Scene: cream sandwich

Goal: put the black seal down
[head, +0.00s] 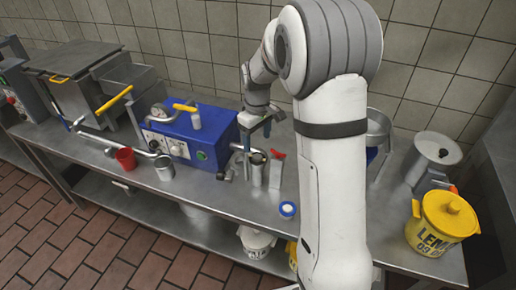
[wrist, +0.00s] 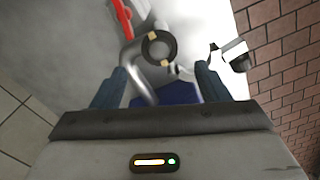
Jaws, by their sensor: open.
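My gripper (head: 257,133) is open above the bench, just right of the blue machine. In the wrist view its two dark blue fingers stand well apart, and the space between their tips (wrist: 162,69) looks empty. A dark ring (wrist: 160,33), which looks like the black seal, lies beyond the fingertips, apart from both. It has small tan patches and a grey middle. It appears to be at the top of an upright metal cylinder (head: 257,173), whose top looks dark in the head view. I cannot tell whether it rests on or around that top.
The blue machine (head: 190,130) stands left of my gripper. A red-handled item (head: 277,154) is close to the cylinder's right. A red cup (head: 125,159) and metal cup (head: 165,168) stand left. A blue-and-white lid (head: 288,209) lies near the front edge; a yellow bucket (head: 443,225) stands right.

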